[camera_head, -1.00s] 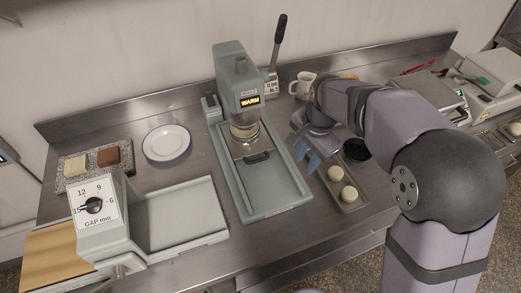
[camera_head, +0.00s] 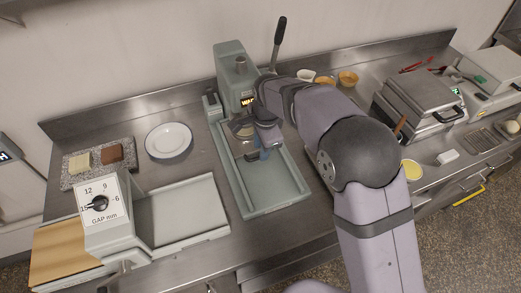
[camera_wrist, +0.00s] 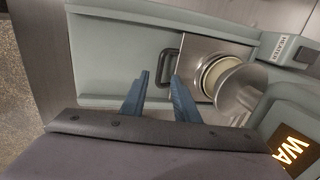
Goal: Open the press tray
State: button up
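The green press (camera_head: 234,75) stands at the back middle, its display partly hidden by my arm. Its steel press tray (camera_wrist: 198,48) sits under the round press head (camera_wrist: 240,88), at the inner end of the long green bed (camera_head: 270,190). A pale round piece (camera_wrist: 211,73) shows on the tray, partly covered by the head. The tray's dark handle (camera_wrist: 165,68) faces the empty part of the bed. My gripper (camera_wrist: 161,75) is open, blue fingers apart, with its tips close around the handle. I cannot tell whether they touch it. In the head view the gripper (camera_head: 262,152) hangs over the tray's front.
The press lever (camera_head: 279,40) rises behind my arm. A white plate (camera_head: 168,140) lies left of the press, and a gap-dial machine (camera_head: 101,220) stands at front left. The green bed in front of the handle is clear.

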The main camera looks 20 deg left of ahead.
jog(key=shift+w+a+f+p, duration=0.1)
jog(key=shift+f+p, duration=0.1)
jog(key=shift+f, duration=0.6)
jog(key=shift+w+a+f+p, duration=0.1)
jog(key=shift+f+p, duration=0.1)
jog(key=shift+f, duration=0.6)
jog(key=shift+c, duration=0.7)
grip_shut()
jog(key=s+d+b, duration=0.2)
jog(key=s+d, duration=0.8)
jog(key=shift+s+d, duration=0.3)
jog(key=shift+o, duration=0.7)
grip_release()
